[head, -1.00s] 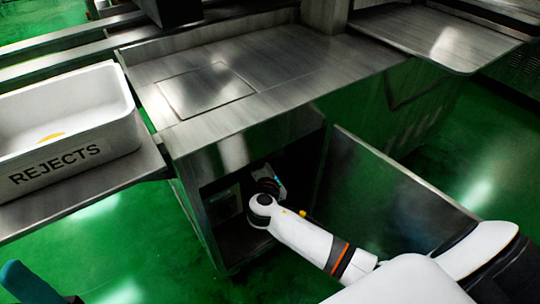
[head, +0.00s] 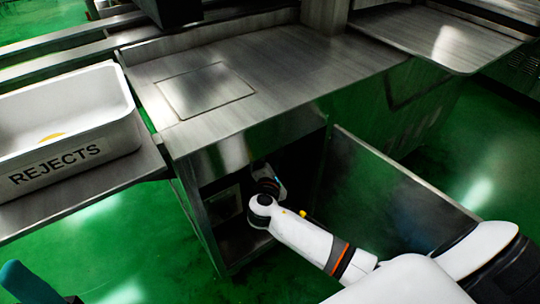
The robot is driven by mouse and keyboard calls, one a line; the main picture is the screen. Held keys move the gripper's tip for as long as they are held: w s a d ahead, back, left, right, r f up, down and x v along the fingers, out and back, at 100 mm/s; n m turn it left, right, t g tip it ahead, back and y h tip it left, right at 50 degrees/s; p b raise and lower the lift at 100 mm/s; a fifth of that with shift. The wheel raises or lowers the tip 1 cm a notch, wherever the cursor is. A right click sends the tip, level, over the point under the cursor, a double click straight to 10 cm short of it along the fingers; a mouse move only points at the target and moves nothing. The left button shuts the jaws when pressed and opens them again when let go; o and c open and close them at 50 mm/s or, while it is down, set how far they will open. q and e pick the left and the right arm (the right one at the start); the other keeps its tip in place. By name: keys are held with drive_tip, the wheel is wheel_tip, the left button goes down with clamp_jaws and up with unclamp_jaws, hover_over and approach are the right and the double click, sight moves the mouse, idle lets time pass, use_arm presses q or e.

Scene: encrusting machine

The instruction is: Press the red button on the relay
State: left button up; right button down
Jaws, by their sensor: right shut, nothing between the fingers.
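My right arm reaches from the lower right into the open cabinet (head: 207,238) under the steel machine top. My right gripper (head: 266,176) is inside the dark opening, just beyond the black wrist joint. It is shut and empty; its fingertips are hard to make out. A grey box (head: 223,206), perhaps the relay, is inside on the left, to the left of my gripper. I cannot see a red button; shadow or my arm may hide it. Whether my gripper touches anything in there I cannot tell.
The cabinet door (head: 390,195) stands open on the right, close beside my right arm, with a small yellow part (head: 303,213) near it. A white REJECTS bin (head: 120,140) rests on a steel shelf at left. Green floor (head: 110,235) is clear in front.

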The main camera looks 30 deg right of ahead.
drive_tip(key=shift+w, duration=0.1)
idle(0.6)
drive_tip(key=shift+w, duration=0.35)
drive_tip(key=shift+w, duration=0.4)
idle(0.5)
drive_tip(key=shift+s, duration=0.1)
drive_tip(key=shift+s+p, duration=0.7)
drive_tip(key=shift+s, duration=0.1)
